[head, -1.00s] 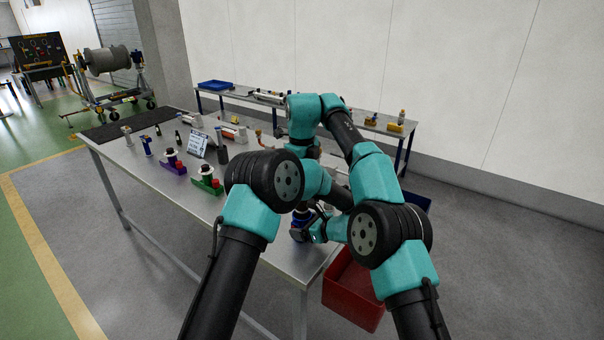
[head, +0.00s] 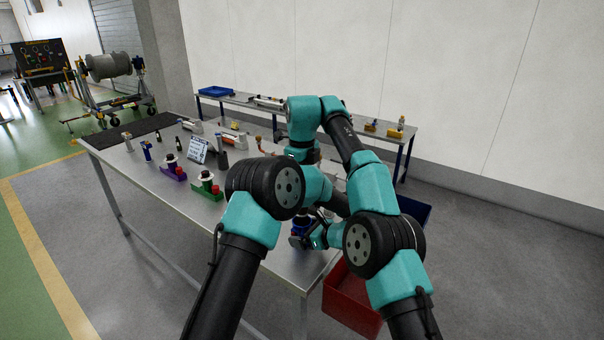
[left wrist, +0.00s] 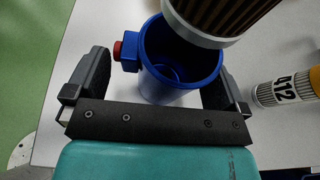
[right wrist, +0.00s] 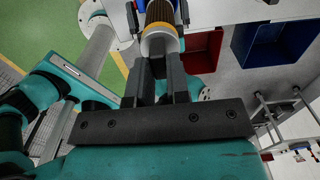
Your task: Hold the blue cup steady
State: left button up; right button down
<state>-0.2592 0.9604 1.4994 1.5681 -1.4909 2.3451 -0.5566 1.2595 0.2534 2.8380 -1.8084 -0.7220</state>
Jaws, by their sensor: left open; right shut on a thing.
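The blue cup (left wrist: 180,80) stands upright and open-topped on the grey bench, with a red-tipped side fitting (left wrist: 119,50). My left gripper (left wrist: 165,78) is open, with one finger on each side of the cup. A gap shows at the left finger; contact at the right finger cannot be told. A brown pleated filter (left wrist: 222,14) with a pale end cap hangs tilted over the cup's rim, covering part of its mouth. My right gripper (right wrist: 157,70) is shut on this filter, seen also in the right wrist view (right wrist: 159,28). In the head view my arms hide much of this.
A cylinder labelled 412 (left wrist: 285,90) is right of the cup. A red bin (head: 350,303) and a blue bin (head: 415,210) are beyond the bench's right end. Purple (head: 173,172) and green (head: 207,190) bases with spools stand farther left on the bench (head: 185,215).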

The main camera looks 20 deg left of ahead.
pick_arm(q)
jog(key=shift+v, duration=4.05)
jog(key=shift+f, duration=0.1)
jog(key=shift+x, duration=4.15)
jog(key=shift+v, duration=2.5)
jog(key=shift+a, duration=0.1)
